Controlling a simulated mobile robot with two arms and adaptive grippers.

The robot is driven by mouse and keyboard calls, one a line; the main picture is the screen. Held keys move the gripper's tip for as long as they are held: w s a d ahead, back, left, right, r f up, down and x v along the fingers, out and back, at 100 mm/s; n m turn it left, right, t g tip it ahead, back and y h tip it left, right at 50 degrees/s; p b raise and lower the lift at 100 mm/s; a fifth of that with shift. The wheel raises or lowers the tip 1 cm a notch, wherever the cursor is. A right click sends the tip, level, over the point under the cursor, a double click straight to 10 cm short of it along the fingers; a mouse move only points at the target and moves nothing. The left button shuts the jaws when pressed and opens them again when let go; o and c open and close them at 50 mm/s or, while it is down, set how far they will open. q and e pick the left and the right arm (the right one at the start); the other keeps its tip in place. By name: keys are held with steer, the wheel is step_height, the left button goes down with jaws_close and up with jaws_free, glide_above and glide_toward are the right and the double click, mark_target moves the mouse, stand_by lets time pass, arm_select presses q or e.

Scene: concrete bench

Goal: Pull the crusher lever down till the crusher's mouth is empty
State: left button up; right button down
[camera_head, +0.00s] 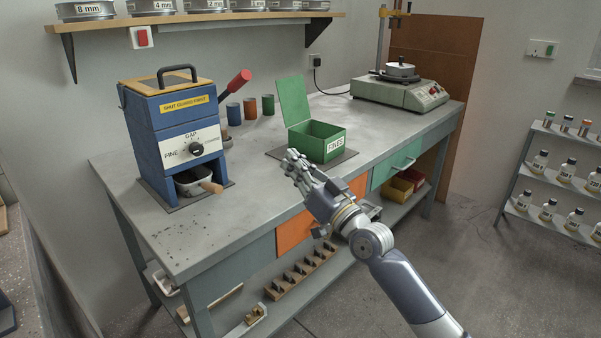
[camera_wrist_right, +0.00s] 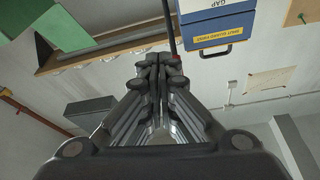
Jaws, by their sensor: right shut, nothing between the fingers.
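The blue crusher (camera_head: 176,135) stands at the left of the bench, with a dial and a yellow label on its front. Its lid with a black handle (camera_head: 177,72) lies over the top, so the mouth is hidden. The crusher lever (camera_head: 236,83) slants up and to the right from the crusher's far side and ends in a red grip. My right gripper (camera_head: 292,160) is shut and empty above the bench's front part, apart from the lever and to its right. My left gripper is out of view.
An open green FINES box (camera_head: 318,143) stands just behind my right gripper. A pan with a wooden handle (camera_head: 207,186) sits in the crusher's lower opening. Several small cups (camera_head: 250,108) stand behind the lever.

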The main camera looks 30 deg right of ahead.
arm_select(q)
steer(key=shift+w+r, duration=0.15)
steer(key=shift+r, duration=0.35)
arm_select(e)
steer(key=shift+v, duration=1.1)
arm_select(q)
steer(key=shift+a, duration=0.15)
arm_select(e)
steer(key=shift+w, duration=0.1)
arm_select(q)
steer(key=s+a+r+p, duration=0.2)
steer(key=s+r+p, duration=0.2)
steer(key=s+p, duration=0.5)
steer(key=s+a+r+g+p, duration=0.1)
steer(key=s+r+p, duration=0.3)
steer(key=p, duration=1.9)
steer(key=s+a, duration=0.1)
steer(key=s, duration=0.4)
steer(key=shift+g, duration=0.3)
arm_select(e)
steer(key=w+a+r+n+g, duration=0.2)
steer(key=w+r+n+g, duration=0.1)
steer(key=r, duration=1.1)
steer(key=w+a+r+n+g, duration=0.2)
steer(key=w+r+n+g, duration=0.1)
steer(key=r, duration=1)
steer(key=shift+w+r+g, duration=0.4)
steer(key=shift+w+g, duration=0.05)
steer(key=shift+g, duration=0.05)
